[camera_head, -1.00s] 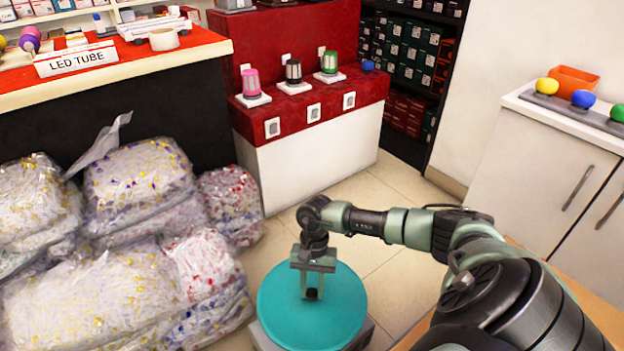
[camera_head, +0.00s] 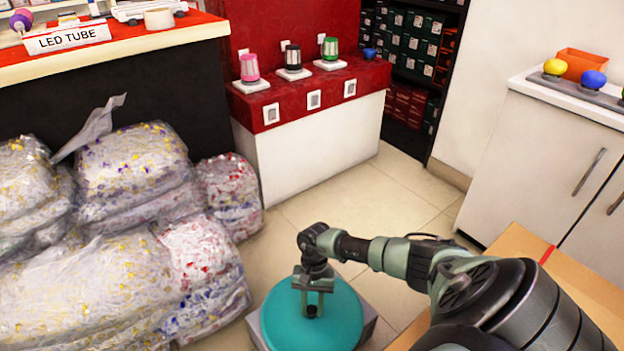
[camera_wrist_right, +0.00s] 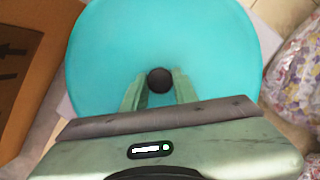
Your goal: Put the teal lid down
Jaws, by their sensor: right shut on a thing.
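The teal lid (camera_head: 340,322) is a round disc with a small dark knob at its middle. My right gripper (camera_head: 312,308) is above it and shut on the knob. In the right wrist view the lid (camera_wrist_right: 105,60) fills the upper middle, and the fingers of my right gripper (camera_wrist_right: 160,90) are on either side of the dark knob. A grey, box-like thing (camera_head: 372,324) shows under the lid's edge; whether the lid touches it I cannot tell. My left gripper is not in view.
Clear bags of plastic pieces (camera_head: 130,240) are piled on the left. A cardboard box (camera_head: 560,285) stands at the right under my arm. A red and white display stand (camera_head: 320,140) is behind. Tiled floor (camera_head: 400,215) lies open between the stand and the white cabinet (camera_head: 530,150).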

